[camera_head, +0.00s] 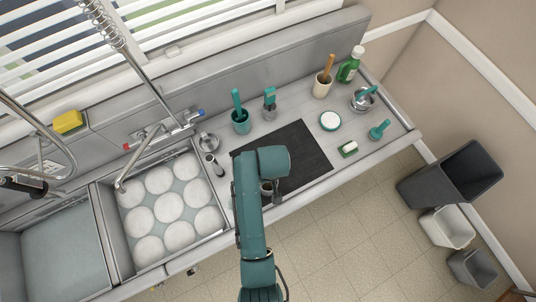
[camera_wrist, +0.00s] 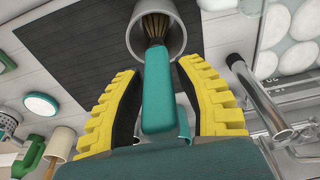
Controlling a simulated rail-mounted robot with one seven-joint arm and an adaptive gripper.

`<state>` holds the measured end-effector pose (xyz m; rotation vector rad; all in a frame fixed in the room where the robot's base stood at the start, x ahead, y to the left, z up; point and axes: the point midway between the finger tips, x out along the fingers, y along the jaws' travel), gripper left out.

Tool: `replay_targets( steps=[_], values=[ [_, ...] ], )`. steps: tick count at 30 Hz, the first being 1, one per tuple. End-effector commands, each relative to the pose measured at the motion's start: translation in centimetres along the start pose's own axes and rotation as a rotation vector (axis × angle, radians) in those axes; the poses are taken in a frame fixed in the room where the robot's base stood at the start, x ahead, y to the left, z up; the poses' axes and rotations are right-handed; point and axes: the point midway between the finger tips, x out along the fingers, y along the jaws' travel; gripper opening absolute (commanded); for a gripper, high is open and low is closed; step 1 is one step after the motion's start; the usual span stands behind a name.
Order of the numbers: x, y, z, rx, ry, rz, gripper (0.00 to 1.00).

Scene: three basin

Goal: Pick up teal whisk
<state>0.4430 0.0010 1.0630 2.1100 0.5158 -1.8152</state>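In the wrist view, a teal-handled tool with brown bristles, which I take for the teal whisk (camera_wrist: 158,95), stands bristles first in a pale grey cup (camera_wrist: 179,36). My gripper (camera_wrist: 160,72) has its two yellow fingers on either side of the teal handle. Narrow gaps show between the fingers and the handle, so the gripper looks open around it.
A basin of white plates (camera_head: 165,210) is left.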

Motion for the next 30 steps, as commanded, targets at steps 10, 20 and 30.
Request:
replay_targets(
  steps=[10, 20, 30],
  values=[
    [0.0, 0.0, 0.0, 0.000, 0.000, 0.000, 0.00],
    [-0.6, 0.0, -0.2, 0.000, 0.002, 0.000, 0.00],
    [-8.0, 0.0, -1.3, 0.001, 0.004, 0.002, 0.00]
  ],
)
